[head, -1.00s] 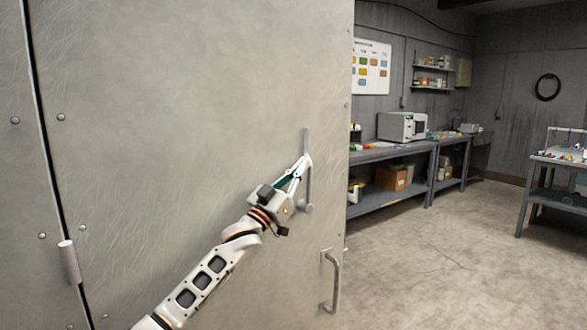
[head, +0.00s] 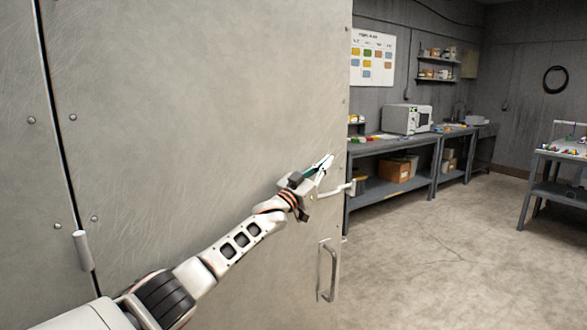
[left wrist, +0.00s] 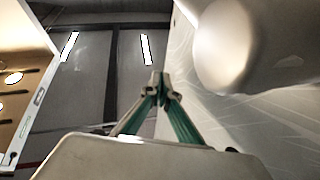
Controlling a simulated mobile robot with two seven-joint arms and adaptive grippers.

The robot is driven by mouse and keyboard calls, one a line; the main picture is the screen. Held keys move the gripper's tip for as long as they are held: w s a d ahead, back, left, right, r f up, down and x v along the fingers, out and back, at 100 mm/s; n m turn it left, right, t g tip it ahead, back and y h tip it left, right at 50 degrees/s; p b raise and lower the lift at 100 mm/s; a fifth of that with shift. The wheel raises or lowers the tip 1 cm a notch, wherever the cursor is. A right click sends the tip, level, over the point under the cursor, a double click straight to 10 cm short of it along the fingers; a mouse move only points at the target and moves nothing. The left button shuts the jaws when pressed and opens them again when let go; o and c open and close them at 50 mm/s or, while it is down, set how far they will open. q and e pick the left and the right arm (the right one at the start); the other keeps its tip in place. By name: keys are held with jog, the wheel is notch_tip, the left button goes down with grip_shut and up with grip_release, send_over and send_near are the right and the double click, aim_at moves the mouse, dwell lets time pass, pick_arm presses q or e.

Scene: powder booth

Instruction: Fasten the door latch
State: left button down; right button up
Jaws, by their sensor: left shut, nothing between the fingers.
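The door latch (head: 338,190) is a light metal lever near the right edge of the large grey metal door (head: 200,120). It lies nearly level and reaches right, past the door edge. My left gripper (head: 328,160) is shut and empty, just above the lever, pointing up and right. My gripper partly hides the lever's left end, and I cannot tell whether they touch. In the left wrist view the green-sided fingers (left wrist: 160,88) meet at the tips. A large pale rounded part (left wrist: 225,45) fills the upper right there, too close to identify. My right gripper is out of view.
A fixed pull handle (head: 328,272) is on the door below the latch, and a hinge (head: 83,250) is at lower left. Beyond the door edge are workbenches (head: 395,145), a white box-shaped appliance (head: 407,119) and open floor (head: 430,250).

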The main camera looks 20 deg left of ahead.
aim_at(338, 191)
pick_arm(q)
jog(key=shift+w+d+f+g, duration=0.2)
jog(key=shift+w+g, duration=0.2)
jog(key=shift+g, duration=0.2)
jog(key=shift+w+d+f+b, duration=0.3)
jog(key=shift+w+d+f, duration=0.35)
jog(key=shift+f, duration=0.15)
jog(key=shift+w+f, duration=0.2)
jog(key=shift+f, duration=0.05)
jog(key=shift+w+d+f+m, duration=0.2)
jog(key=shift+f+m, duration=0.1)
jog(key=shift+w+d+f+g+y+p, duration=0.15)
jog(key=shift+w+f+g+y+p, duration=0.1)
jog(key=shift+f+g+p, duration=0.15)
jog(key=shift+w+d+f+g+y+p, duration=0.15)
jog(key=shift+f+g+y, duration=0.15)
jog(key=shift+g, duration=0.2)
jog(key=shift+w+d+f+m+g+y+p, duration=0.1)
jog(key=shift+w+f+m+g+y+p, duration=0.1)
jog(key=shift+f+g+p, duration=0.15)
jog(key=shift+w+d+f+m+g+y+p, duration=0.15)
jog(key=shift+f+g, duration=0.1)
jog(key=shift+f, duration=0.15)
jog(key=shift+f+g+p, duration=0.3)
jog(key=shift+f+g, duration=0.1)
jog(key=shift+f, duration=0.1)
jog(key=shift+f, duration=0.15)
